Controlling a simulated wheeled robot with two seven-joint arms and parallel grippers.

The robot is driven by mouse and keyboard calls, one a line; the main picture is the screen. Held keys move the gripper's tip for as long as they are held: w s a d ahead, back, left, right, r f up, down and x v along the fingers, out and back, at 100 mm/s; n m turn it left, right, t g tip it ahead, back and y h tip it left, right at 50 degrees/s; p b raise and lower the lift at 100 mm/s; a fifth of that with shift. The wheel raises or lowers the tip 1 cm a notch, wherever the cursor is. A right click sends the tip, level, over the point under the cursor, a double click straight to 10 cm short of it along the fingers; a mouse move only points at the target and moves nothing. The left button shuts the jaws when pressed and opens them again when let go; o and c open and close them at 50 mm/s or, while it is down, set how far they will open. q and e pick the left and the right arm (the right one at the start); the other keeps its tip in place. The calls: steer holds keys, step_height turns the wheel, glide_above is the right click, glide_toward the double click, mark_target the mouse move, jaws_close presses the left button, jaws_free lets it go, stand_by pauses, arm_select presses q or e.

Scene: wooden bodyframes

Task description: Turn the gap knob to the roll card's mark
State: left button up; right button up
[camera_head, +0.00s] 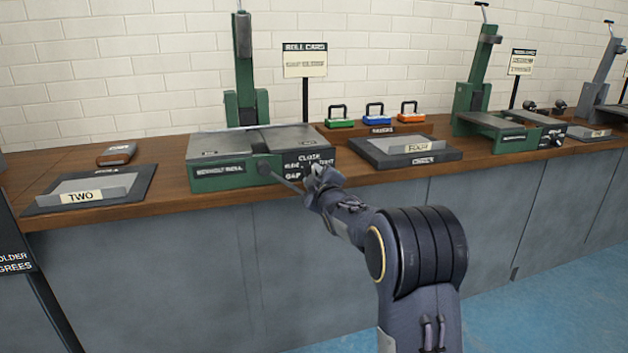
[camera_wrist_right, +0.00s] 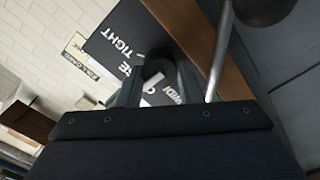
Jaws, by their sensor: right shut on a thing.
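A green machine (camera_head: 225,176) with a grey top stands on the wooden bench. My right gripper (camera_head: 318,178) is at this panel and covers the knob in the head view. In the right wrist view, the dark round gap knob (camera_wrist_right: 154,72) sits between the fingers of my right gripper (camera_wrist_right: 160,88), which is shut on it. "TIGHT" and part of "WIDE" show around it; the knob's pointer is unclear. The roll card (camera_head: 305,60) stands behind the machine; its small line is unreadable. My left gripper is out of view.
A crank (camera_head: 265,168) on the machine's front has a rod reaching close to my right gripper; its rod and dark ball (camera_wrist_right: 262,10) show in the wrist view. Trays (camera_head: 85,192) (camera_head: 405,152) lie on both sides. Several coloured handled blocks (camera_head: 375,114) stand behind.

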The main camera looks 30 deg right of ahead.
stand_by(0.4)
steer(key=o, duration=1)
steer(key=v, duration=0.7)
steer(key=shift+s+a+p, duration=0.1)
steer(key=shift+s+p, duration=0.3)
